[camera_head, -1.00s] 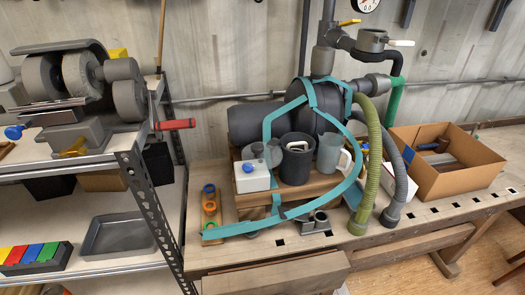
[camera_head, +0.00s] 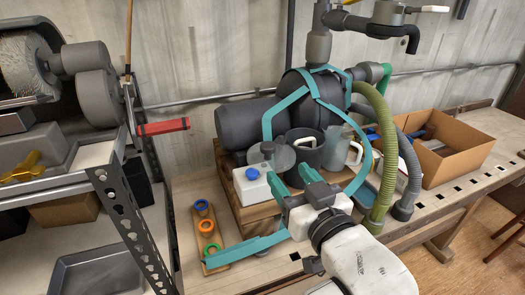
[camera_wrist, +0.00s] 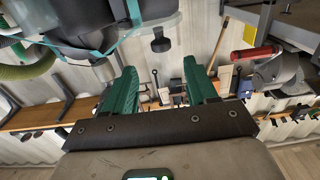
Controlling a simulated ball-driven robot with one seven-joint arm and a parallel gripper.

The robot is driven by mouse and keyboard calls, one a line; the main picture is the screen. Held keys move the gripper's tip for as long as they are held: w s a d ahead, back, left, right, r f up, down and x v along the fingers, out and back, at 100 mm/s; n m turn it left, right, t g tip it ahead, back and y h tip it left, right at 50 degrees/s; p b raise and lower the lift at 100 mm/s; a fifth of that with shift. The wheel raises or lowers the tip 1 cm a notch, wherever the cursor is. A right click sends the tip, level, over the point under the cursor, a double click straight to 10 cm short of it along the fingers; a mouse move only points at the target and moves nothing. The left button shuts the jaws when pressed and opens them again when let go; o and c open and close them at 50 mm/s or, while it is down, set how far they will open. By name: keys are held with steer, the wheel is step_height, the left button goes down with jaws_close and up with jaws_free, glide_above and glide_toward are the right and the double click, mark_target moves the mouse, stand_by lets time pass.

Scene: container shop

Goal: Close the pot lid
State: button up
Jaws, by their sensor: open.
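A dark grey pot (camera_head: 306,150) stands on the wooden block, with a light-coloured piece showing in its mouth. A grey round disc with a knob, apparently the pot lid (camera_head: 283,156), is tilted up at the pot's left side and does not cover the mouth. My gripper (camera_head: 292,176) has green fingers spread apart and empty. In the head view it appears just in front of and below the pot and lid, hiding part of the pot's lower side. In the wrist view the gripper (camera_wrist: 160,68) is also empty.
A white box with a blue cap (camera_head: 252,183) sits left of the lid. A clear jug (camera_head: 336,148) stands right of the pot. Teal straps, a green hose (camera_head: 386,150) and a dark drum (camera_head: 245,122) crowd the area. A cardboard box (camera_head: 450,165) stands at right.

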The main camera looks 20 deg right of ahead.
mark_target(271, 151)
steer(key=w, duration=0.5)
steer(key=w+p, duration=0.1)
steer(key=w, duration=0.5)
steer(key=shift+a+r, duration=0.15)
steer(key=shift+c, duration=0.3)
jaws_close()
